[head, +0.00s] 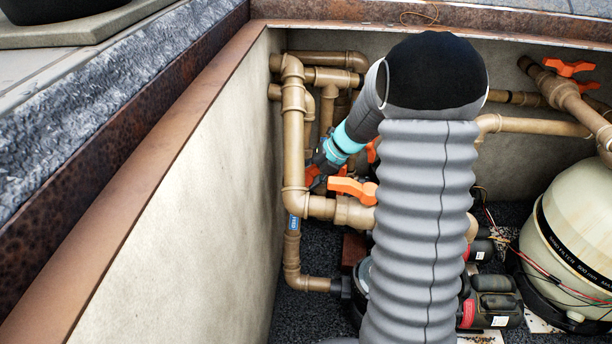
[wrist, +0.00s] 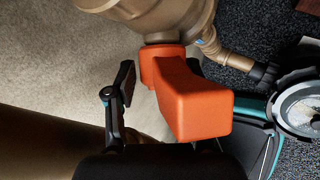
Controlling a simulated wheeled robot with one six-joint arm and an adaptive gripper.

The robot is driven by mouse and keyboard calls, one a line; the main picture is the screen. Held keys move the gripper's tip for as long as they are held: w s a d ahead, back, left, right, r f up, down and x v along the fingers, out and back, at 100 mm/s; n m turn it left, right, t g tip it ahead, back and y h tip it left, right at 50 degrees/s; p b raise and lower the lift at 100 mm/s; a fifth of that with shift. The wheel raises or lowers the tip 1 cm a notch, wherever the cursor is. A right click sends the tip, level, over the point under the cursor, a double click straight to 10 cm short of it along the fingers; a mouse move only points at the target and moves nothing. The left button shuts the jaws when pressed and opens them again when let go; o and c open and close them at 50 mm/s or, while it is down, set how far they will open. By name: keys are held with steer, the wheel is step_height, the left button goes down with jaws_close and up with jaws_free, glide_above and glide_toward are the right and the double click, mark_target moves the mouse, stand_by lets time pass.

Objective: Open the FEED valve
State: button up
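A blue tag that seems to read FEED (head: 293,223) is on the tan pipe by the left wall; a blue tag also shows in the wrist view (wrist: 207,40). An orange valve handle (head: 352,188) sits on the tan pipe just right of that tag's pipe. In the wrist view an orange handle (wrist: 200,100) is close up below a tan valve body (wrist: 160,18). My gripper (head: 322,178) reaches down among the pipes, its tips partly hidden. In the wrist view its fingers are spread, left finger (wrist: 122,88) apart from the handle; the other is mostly hidden behind it.
The concrete pit wall (head: 190,190) is close on the left. Tan pipes (head: 292,120) crowd around my gripper. A cream filter tank (head: 575,235) and another orange handle (head: 568,68) are at the right. Pumps (head: 495,300) stand on the dark gravel floor. My arm hides the middle.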

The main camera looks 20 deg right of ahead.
steer(key=shift+o, duration=0.6)
steer(key=shift+d, duration=0.15)
steer(key=shift+d+r, duration=0.1)
steer(key=shift+r, duration=0.1)
steer(key=s+d, duration=0.5)
steer(key=d, duration=0.6)
steer(key=shift+s+d+r, duration=0.15)
steer(key=shift+s+r, duration=0.1)
steer(key=shift+r, duration=0.05)
